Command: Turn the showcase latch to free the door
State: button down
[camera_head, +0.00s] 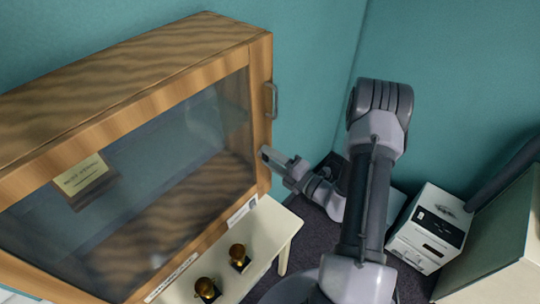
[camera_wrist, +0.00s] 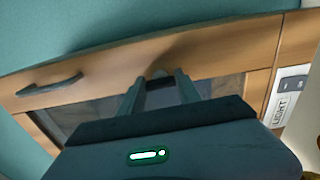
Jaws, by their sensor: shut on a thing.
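The showcase (camera_head: 130,90) is a wooden cabinet with a glass door (camera_head: 150,165) that looks closed. My gripper (camera_head: 268,156) is at the right stile of the door, below the grey handle (camera_head: 271,100). In the wrist view my gripper (camera_wrist: 159,76) has its two fingers on either side of a small dark piece, the latch (camera_wrist: 160,84), and is shut on it. The handle (camera_wrist: 50,85) shows at the left there. The latch is hidden behind my gripper in the head view, and its exact angle is hard to tell.
A pale table (camera_head: 270,225) under the showcase holds two gold-topped trophies (camera_head: 237,257). A light switch panel (camera_wrist: 290,95) sits right of my fingers in the wrist view. A white box (camera_head: 430,228) stands on the floor at the right, near a pale-topped table (camera_head: 490,280).

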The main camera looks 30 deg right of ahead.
jog(key=shift+m, duration=0.3)
jog(key=c, duration=0.8)
grip_release()
jog(key=shift+c, duration=0.2)
jog(key=b+v, duration=0.2)
jog(key=v, duration=1.5)
jog(key=shift+s, duration=0.2)
